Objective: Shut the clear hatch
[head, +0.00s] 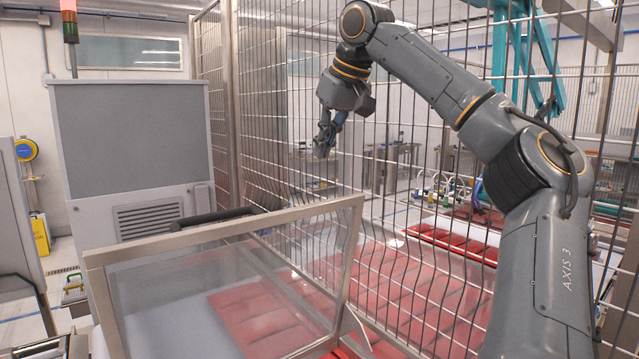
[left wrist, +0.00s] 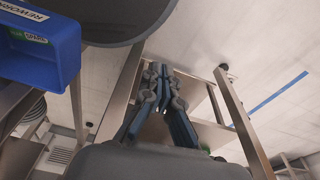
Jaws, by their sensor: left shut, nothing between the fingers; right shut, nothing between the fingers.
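The clear hatch (head: 235,283) is a see-through panel in a metal frame at the lower left of the head view. It stands raised and tilted, with a black bar handle (head: 213,217) along its upper edge. Red packs show through it. My right gripper (head: 325,142) is shut and empty, in the air above and behind the hatch's right corner, in front of the wire mesh and apart from the hatch. My left gripper (left wrist: 161,72) shows only in the left wrist view, shut and empty. The hatch cannot be made out in that view.
A wire mesh fence (head: 270,110) stands behind the hatch and my right arm. A grey cabinet (head: 135,135) stands behind the hatch at the left. In the left wrist view a blue bin (left wrist: 50,55) with labels is close at upper left, and metal frame bars surround the gripper.

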